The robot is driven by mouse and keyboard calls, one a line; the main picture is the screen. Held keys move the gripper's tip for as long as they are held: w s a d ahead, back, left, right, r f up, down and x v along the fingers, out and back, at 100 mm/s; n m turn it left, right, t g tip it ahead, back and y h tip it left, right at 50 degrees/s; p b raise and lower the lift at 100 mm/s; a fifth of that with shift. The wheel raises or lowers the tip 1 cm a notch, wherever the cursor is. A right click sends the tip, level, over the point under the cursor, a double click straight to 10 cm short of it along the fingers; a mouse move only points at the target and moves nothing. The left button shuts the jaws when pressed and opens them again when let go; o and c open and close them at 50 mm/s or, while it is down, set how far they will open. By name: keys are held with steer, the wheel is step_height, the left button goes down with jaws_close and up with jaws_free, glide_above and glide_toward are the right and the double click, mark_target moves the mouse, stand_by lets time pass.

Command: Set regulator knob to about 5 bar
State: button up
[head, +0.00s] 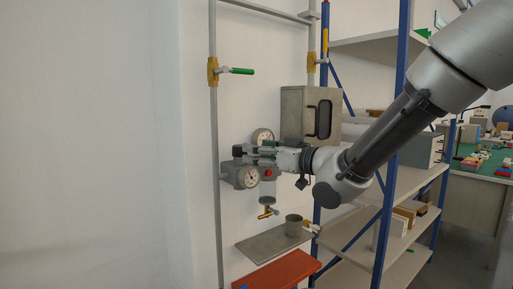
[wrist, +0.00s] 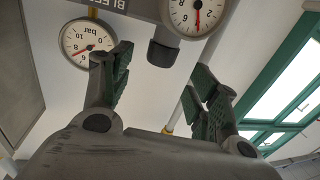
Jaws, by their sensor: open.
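The regulator shows in the head view as a grey body with a front gauge (head: 247,177) and a second gauge (head: 262,136) behind. In the wrist view a dark grey knob-like cap (wrist: 163,53) sits between and beyond my fingers; I cannot tell for sure that it is the regulator knob. One gauge (wrist: 88,40) is at upper left with its numerals inverted, and another (wrist: 196,14) is cut by the top edge. Their exact readings are unclear. My gripper (wrist: 160,85) is open and empty; in the head view my gripper (head: 262,154) is beside the regulator and partly hides it.
A yellow valve with a green handle (head: 237,71) is on the pipe above. A grey box with a dark window (head: 308,114) is close above my wrist. Below are a brass tap (head: 266,212), a metal cup (head: 293,225) and a grey shelf (head: 258,247). Blue-post shelving (head: 388,200) stands at right.

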mark_target(239, 145)
steer(key=x, duration=0.7)
steer(key=shift+w+a+r, duration=0.15)
steer(key=shift+w+a, duration=0.15)
steer(key=c, duration=1)
